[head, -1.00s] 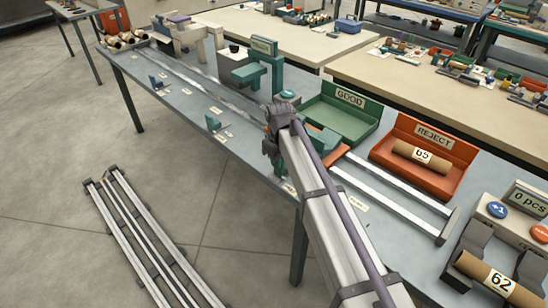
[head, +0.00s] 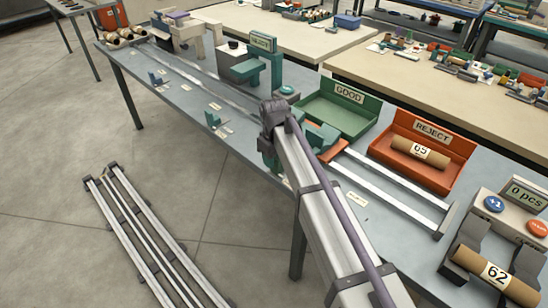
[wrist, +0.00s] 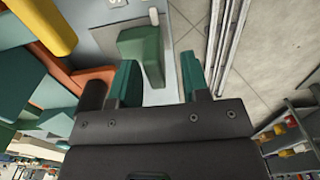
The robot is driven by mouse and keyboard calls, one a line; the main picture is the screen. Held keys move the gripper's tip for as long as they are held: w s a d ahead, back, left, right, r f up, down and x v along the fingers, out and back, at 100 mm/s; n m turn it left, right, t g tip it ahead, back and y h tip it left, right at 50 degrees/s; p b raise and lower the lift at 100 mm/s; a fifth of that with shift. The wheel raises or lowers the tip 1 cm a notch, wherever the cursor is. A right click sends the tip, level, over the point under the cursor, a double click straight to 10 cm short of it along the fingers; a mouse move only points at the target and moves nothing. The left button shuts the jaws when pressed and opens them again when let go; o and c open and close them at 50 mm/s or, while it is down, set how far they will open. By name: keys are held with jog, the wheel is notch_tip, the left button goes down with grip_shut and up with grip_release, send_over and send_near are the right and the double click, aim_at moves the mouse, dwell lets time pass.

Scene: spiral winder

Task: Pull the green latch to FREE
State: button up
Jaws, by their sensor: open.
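A dark green block (wrist: 141,48), which looks like the green latch, shows in the wrist view on the grey bench top near its edge. It lies ahead of my gripper (wrist: 160,68), closer to the left finger. My two teal fingers stand apart with nothing held between them. I cannot tell whether the left finger touches the block. In the head view my gripper (head: 268,152) is over the bench's front edge. The arm hides much of that spot, so I cannot make out the latch or its FREE mark there.
An orange part (wrist: 86,78) and teal blocks lie close left of my gripper in the wrist view. In the head view, a green GOOD tray (head: 322,114) and an orange REJECT tray (head: 455,180) stand behind the arm.

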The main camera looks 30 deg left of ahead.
notch_tip(320, 180, up, 10)
jog(key=p, duration=0.9)
jog(key=shift+r, duration=0.15)
jog(key=s+d+m, duration=0.2)
jog(key=d+m, duration=0.3)
jog(key=d, duration=1.3)
jog(key=s+d+m, duration=0.2)
jog(key=d+m, duration=0.3)
jog(key=d, duration=1.4)
jog(key=s+d+m, duration=0.2)
jog(key=d+m, duration=0.4)
jog(key=d, duration=1.2)
jog(key=shift+s+d, duration=0.25)
jog(key=shift+s, duration=0.1)
